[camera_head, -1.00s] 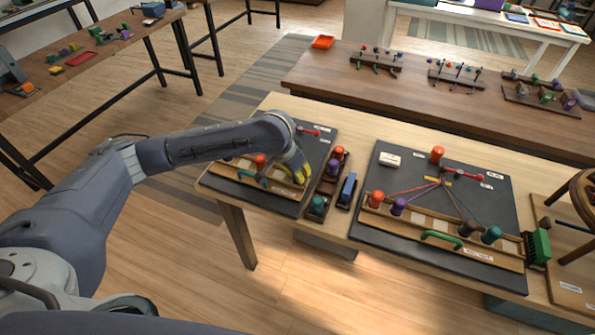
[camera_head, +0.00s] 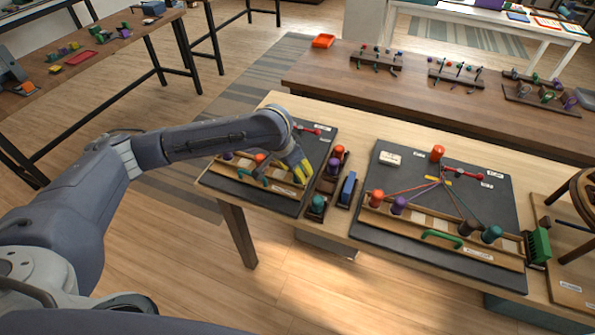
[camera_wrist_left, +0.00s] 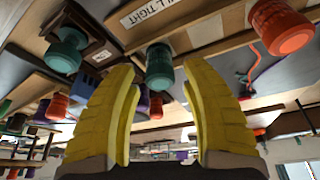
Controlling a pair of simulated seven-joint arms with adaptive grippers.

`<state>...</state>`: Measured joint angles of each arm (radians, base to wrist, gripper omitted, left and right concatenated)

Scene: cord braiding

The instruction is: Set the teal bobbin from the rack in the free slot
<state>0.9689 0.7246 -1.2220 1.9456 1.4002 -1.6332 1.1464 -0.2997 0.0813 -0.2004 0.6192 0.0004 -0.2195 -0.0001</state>
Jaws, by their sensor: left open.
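One teal bobbin (camera_head: 318,203) stands at the near end of the small dark rack (camera_head: 308,213), between the two black boards. My left gripper (camera_head: 303,174) is over the right side of the left board, just left of the rack, with its yellow fingers spread. In the left wrist view, my left gripper (camera_wrist_left: 160,78) is open. A teal bobbin (camera_wrist_left: 160,66) appears between the fingertips, with no finger visibly touching it. Another teal bobbin (camera_wrist_left: 65,50) sits in a dark holder at the left. The left board's wooden rail (camera_head: 228,172) is partly covered by my gripper.
The rack also holds an orange bobbin (camera_head: 337,152) and a purple one. A blue block (camera_head: 348,187) lies beside it. The right board (camera_head: 400,235) carries several bobbins with cords and a green handle (camera_head: 441,238). An orange bobbin (camera_wrist_left: 282,28) is near the right finger.

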